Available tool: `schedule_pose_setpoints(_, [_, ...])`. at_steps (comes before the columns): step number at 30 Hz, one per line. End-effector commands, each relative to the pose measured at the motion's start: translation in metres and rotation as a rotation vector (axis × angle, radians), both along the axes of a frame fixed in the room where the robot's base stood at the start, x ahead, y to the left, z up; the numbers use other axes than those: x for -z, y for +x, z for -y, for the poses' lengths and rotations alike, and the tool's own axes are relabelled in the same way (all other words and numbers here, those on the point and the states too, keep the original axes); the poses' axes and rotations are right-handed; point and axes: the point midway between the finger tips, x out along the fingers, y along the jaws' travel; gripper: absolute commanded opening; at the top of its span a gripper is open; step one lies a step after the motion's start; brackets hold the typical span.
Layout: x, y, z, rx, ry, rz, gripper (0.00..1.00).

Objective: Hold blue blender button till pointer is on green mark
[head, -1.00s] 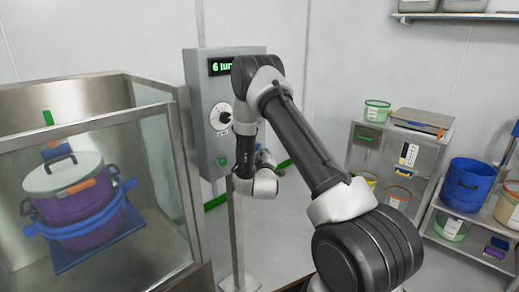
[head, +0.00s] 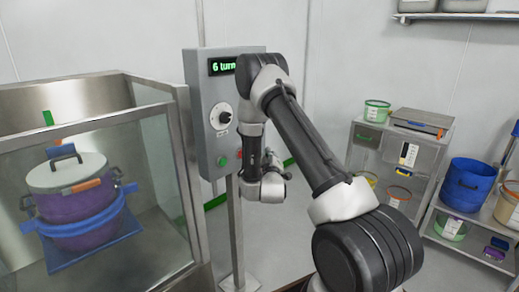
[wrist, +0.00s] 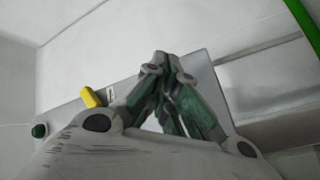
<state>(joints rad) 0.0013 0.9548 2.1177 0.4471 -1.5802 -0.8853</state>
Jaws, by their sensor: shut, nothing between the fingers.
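The grey control panel (head: 205,105) stands on a post, with a lit green display reading "6 turn…", cut off by my arm. A black dial knob (head: 226,117) on a white disc, a green button (head: 222,161) and a red button (head: 239,153) show on its face. No blue button is visible; my arm hides the panel's right side. The purple drum (head: 75,207) sits in the glass enclosure. A green mark (head: 47,118) stands behind it. I cannot identify the pointer surely.
The glass-walled enclosure (head: 150,112) stands close left of the panel. A yellow switch (wrist: 91,97) and a green knob (wrist: 39,131) stick out from the panel. A shelf (head: 363,150) with tubs and a blue bucket (head: 466,184) are at right.

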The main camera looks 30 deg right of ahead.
Motion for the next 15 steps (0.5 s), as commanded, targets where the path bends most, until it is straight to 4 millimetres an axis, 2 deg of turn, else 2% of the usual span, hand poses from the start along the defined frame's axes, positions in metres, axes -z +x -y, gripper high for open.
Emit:
schedule_pose_setpoints(9, [0.000,-0.029,0.010,0.000,0.000,-0.002,0.00])
schedule_pose_setpoints(15, [0.000,-0.034,0.012,-0.001,0.001,0.000,0.00])
